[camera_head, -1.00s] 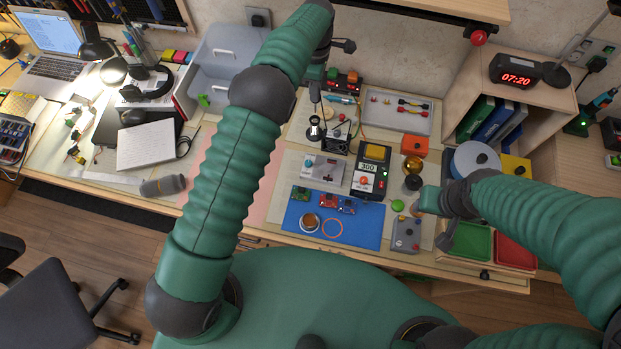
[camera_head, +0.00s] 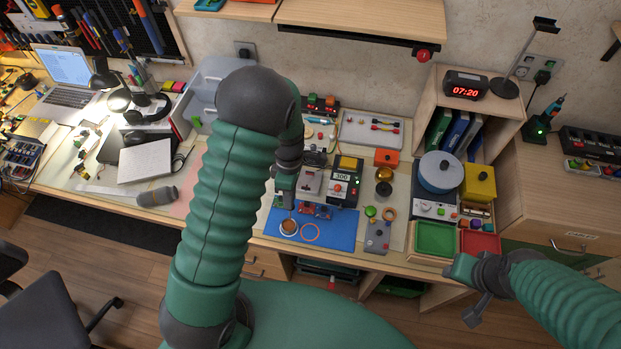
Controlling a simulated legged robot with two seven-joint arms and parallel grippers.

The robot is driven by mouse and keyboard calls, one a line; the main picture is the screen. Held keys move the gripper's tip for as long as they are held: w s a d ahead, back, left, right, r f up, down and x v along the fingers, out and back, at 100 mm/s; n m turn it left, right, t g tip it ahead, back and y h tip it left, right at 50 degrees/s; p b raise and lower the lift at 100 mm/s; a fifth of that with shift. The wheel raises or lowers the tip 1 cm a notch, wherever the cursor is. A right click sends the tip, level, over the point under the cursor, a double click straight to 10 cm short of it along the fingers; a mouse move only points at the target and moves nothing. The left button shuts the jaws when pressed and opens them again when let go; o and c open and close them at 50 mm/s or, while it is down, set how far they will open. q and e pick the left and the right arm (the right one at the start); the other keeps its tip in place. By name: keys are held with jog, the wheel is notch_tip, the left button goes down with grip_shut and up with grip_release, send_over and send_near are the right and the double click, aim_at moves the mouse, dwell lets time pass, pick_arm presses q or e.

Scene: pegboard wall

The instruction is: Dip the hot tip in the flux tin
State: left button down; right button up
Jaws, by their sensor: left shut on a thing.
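A small round tin with amber-brown contents (camera_head: 289,228), which looks like the flux tin, sits on the blue mat (camera_head: 343,232). My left gripper (camera_head: 286,190) is just above and behind it, pointing down. It is shut on a slim tool, apparently the soldering iron, mostly hidden by the gripper and arm. The tool's lower end comes close to the tin's mouth; I cannot tell whether it touches the contents. My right gripper (camera_head: 470,292) is low at the right, in front of the table edge and away from the tin; its jaws do not show clearly.
A grey box with a knob (camera_head: 377,236) stands right of the mat. Green (camera_head: 435,238) and red (camera_head: 480,243) trays lie farther right.

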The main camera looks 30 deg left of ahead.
pick_arm(q)
notch_tip(320, 180, down, 5)
jog(key=b, duration=0.4)
jog(key=shift+b, duration=0.35)
jog(key=shift+w, duration=0.1)
jog(key=shift+d+r+p, duration=0.15)
jog(key=shift+r+p, duration=0.05)
jog(key=shift+p, duration=0.35)
jog(key=shift+a+f, duration=0.2)
jog(key=shift+a, duration=0.35)
pick_arm(e)
jog(key=f, duration=0.1)
jog(key=a+f, duration=0.2)
jog(key=shift+w+f, duration=0.1)
jog(key=shift+w, duration=0.15)
